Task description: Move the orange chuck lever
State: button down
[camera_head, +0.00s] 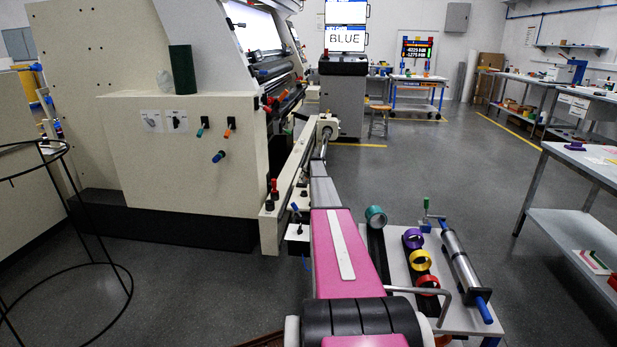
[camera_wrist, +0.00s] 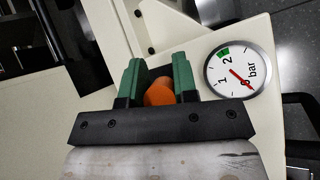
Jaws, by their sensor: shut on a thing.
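In the wrist view, the orange chuck lever (camera_wrist: 160,93) shows its rounded orange end between the two green fingers of my gripper (camera_wrist: 157,78). My gripper is shut on it, with one finger on each side. A brownish part lies just beyond the orange end, and the rest of the lever is hidden by the fingers and the dark gripper body. In the head view my pink arm stretches forward beside the machine's long rail; I cannot make out the fingers or the held lever there.
A round pressure gauge (camera_wrist: 238,70) sits on the cream surface just right of my gripper. In the head view, the cream machine (camera_head: 180,150) stands left, with an orange-handled switch (camera_head: 229,131). A small table with coloured rings (camera_head: 418,260) stands right of my arm.

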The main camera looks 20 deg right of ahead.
dwell(0.4)
jog(key=c, duration=0.9)
grip_release()
jog(key=shift+s, duration=0.1)
jog(key=v, duration=1)
jog(key=shift+s+r, duration=0.2)
jog(key=shift+r, duration=0.05)
